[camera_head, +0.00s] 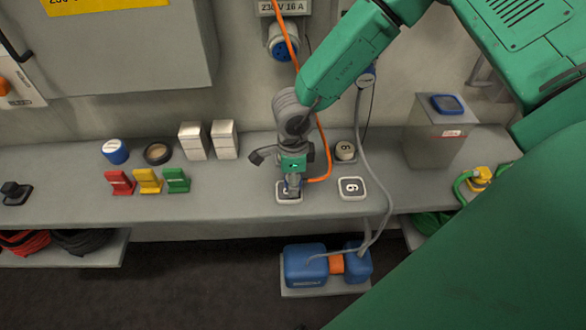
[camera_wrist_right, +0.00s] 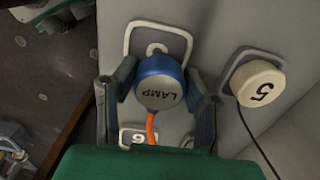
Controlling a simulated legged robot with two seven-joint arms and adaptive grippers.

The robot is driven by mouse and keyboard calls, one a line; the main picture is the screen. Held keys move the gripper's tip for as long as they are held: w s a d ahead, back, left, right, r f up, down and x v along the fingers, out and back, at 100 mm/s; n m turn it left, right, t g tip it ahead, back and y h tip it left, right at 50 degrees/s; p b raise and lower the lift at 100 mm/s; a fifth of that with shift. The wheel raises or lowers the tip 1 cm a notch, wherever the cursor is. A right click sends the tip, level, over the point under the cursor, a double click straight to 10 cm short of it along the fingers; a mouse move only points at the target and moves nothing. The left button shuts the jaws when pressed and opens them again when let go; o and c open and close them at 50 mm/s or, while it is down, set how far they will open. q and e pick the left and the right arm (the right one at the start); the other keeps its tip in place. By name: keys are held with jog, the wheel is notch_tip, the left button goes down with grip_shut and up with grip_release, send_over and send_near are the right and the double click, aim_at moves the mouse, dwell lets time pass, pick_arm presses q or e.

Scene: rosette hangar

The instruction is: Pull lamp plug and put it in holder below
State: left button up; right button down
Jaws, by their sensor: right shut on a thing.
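The lamp plug (camera_wrist_right: 160,84), blue with a grey end marked LAMP, is between the fingers of my right gripper (camera_wrist_right: 160,100) in the right wrist view. In the head view the right gripper (camera_head: 292,180) points down at the counter, shut on the plug. The plug is over a white-rimmed square holder plate (camera_head: 281,197), whose rim also shows behind it in the wrist view (camera_wrist_right: 128,42). I cannot tell whether it touches the plate. The orange cable (camera_head: 325,150) runs from the plug up the wall. My left gripper is out of view.
A blue wall socket (camera_head: 283,45) is above. Red, yellow and green clips (camera_head: 148,181) stand left. A grey bin (camera_head: 438,132) stands right.

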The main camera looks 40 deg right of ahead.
jog(key=shift+a+f, duration=0.15)
jog(key=shift+a, duration=0.15)
jog(key=shift+d+f, duration=0.45)
jog(key=shift+d, duration=0.2)
jog(key=shift+s+f+b, duration=0.1)
jog(key=shift+b, duration=0.2)
jog(key=shift+s+a+f, duration=0.2)
jog(key=shift+a+f, duration=0.15)
jog(key=shift+a, duration=0.05)
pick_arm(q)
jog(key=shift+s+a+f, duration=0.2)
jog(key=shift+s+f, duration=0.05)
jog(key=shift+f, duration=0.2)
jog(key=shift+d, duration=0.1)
pick_arm(e)
jog(key=shift+s+d, duration=0.1)
jog(key=shift+d, duration=0.05)
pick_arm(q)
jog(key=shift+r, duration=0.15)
pick_arm(e)
jog(key=shift+w+r+p, duration=0.25)
jog(key=shift+r+p, duration=0.15)
jog(key=shift+p, duration=0.15)
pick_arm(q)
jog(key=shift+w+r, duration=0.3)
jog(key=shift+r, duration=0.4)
pick_arm(e)
jog(key=shift+w+r, duration=0.1)
jog(key=shift+r, duration=0.15)
